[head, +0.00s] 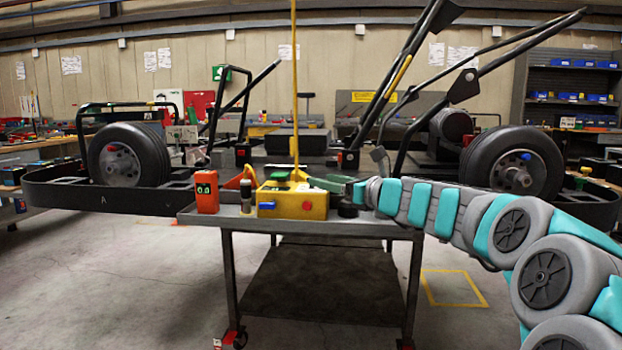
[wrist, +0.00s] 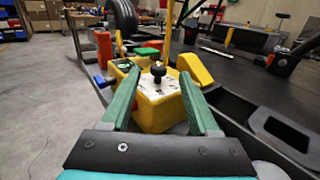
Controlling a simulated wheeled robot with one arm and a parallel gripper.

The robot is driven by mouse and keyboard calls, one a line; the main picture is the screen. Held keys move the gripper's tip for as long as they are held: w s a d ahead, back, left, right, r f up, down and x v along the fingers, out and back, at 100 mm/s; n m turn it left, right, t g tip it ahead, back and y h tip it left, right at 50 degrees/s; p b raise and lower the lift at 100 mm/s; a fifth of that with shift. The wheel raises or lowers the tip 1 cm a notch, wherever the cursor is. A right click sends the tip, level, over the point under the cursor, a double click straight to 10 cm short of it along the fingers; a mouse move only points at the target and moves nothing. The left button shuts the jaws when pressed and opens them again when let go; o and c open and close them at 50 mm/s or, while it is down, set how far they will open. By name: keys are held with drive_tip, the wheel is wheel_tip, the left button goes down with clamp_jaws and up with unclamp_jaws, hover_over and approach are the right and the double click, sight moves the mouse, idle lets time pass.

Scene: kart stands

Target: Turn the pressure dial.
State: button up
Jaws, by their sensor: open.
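In the wrist view the knob appears between the two green fingers of my gripper (wrist: 160,76). The fingers are apart and hold nothing; I cannot tell their exact distance to the knob. In the head view the yellow box (head: 300,207) stands on a grey cart (head: 375,230). My gripper (head: 328,184) reaches in from the right at its top right.
An orange-red device (head: 207,192) and a small dark cylinder (head: 247,196) stand left of the box. The box front has a red button (head: 307,206) and a blue part (head: 267,206). A yellow pole (head: 295,90) rises behind it. Kart wheels (head: 513,163) flank the cart.

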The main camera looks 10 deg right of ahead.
drive_tip(key=shift+x, duration=2.7)
drive_tip(key=shift+a, duration=0.1)
drive_tip(key=shift+c, duration=0.4)
clamp_jaws()
drive_tip(key=shift+s, duration=0.1)
